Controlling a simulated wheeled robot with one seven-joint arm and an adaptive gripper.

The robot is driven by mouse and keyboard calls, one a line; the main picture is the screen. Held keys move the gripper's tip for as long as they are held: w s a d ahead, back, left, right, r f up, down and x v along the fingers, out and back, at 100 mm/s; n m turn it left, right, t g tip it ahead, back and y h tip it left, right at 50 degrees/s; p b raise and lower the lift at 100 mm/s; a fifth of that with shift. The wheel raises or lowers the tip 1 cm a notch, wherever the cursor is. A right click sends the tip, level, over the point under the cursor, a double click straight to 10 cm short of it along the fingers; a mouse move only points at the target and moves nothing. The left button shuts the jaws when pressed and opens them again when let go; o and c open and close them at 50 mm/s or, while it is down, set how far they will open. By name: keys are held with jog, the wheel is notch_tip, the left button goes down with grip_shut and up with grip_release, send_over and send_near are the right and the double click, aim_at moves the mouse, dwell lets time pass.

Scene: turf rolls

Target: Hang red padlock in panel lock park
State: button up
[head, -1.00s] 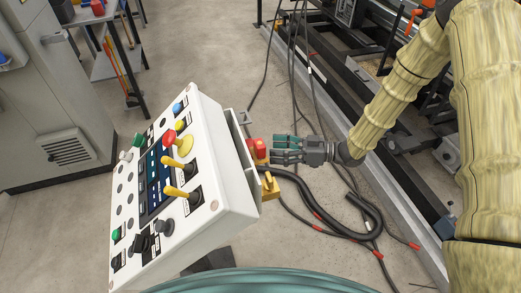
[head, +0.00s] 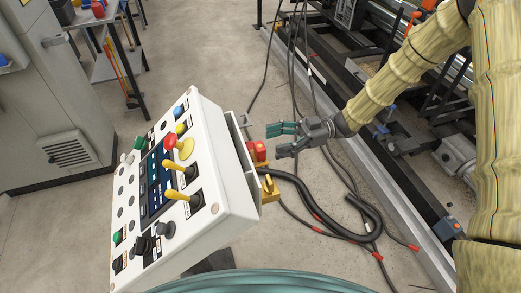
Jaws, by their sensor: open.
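The red padlock (head: 257,150) sits at the right side of the white control panel (head: 213,213). It appears to be at the panel's side fitting; how it is held there is too small to tell. My gripper (head: 276,141) is open, with its green-tipped fingers spread and pointing left. It is just right of the padlock, and the fingers look apart from it and empty. A yellow piece (head: 269,188) sits below the padlock on the same side of the panel.
A thick black cable (head: 340,231) loops on the floor right of the panel, with thinner cables around it. A machine with a long rail (head: 395,200) lies to the right. A grey cabinet (head: 55,100) and a shelf rack (head: 115,65) stand at left.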

aim_at(264, 147)
jog(key=shift+s+f+p+x, duration=0.15)
jog(key=shift+p+x, duration=0.4)
jog(key=shift+x, duration=0.9)
jog(key=shift+s+f+p+x, duration=0.15)
jog(key=shift+p+x, duration=0.4)
jog(key=shift+x, duration=0.9)
jog(key=shift+d, duration=0.1)
jog(key=c, duration=1.2)
